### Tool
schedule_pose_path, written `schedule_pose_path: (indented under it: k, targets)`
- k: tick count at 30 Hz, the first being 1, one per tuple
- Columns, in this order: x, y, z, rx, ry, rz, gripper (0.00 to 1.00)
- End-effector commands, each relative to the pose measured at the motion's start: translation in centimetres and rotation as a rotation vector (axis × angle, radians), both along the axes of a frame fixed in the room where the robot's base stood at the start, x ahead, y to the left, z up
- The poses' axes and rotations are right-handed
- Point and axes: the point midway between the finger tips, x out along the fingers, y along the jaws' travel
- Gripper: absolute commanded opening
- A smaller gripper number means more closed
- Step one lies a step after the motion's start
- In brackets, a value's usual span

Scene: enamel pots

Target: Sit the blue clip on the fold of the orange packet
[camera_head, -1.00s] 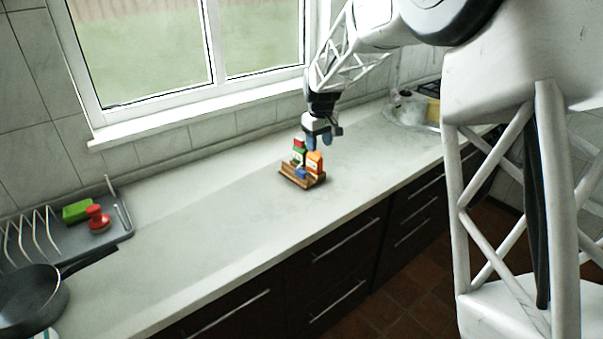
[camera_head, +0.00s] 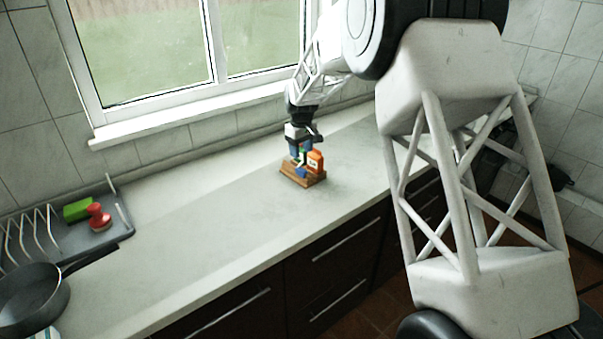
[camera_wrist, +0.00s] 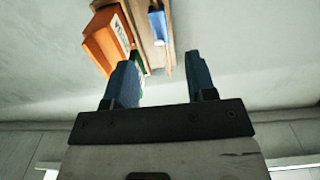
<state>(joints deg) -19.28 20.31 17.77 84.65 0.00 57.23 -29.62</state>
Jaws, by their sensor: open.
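The orange packet (camera_head: 315,162) stands upright at the right of a small wooden stand (camera_head: 288,175) on the counter. It also shows in the wrist view (camera_wrist: 104,42), left of centre. The blue clip (camera_head: 301,173) sits low at the front of the stand; the wrist view shows it (camera_wrist: 157,24) in the wood, beyond my fingers. My gripper (camera_head: 298,155) points down over the back left of the stand. In the wrist view its fingers (camera_wrist: 161,78) are apart.
A black pan (camera_head: 32,297) lies at the front left. The counter (camera_head: 200,225) between rack and stand is clear. The window wall runs behind.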

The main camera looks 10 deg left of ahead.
Motion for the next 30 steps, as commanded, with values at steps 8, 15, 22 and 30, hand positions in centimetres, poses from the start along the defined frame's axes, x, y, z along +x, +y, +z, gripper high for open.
schedule_pose_path:
  k: [8, 15, 22, 30]
  targets:
    - [0.0, 0.0, -2.1, -0.001, 0.001, 0.000, 0.51]
    - [0.0, 0.0, -2.3, 0.000, 0.000, 0.000, 0.51]
    - [-0.1, -0.1, -2.7, 0.000, 0.001, 0.000, 0.51]
    - [-0.1, -0.2, -5.4, -0.001, 0.002, 0.000, 0.51]
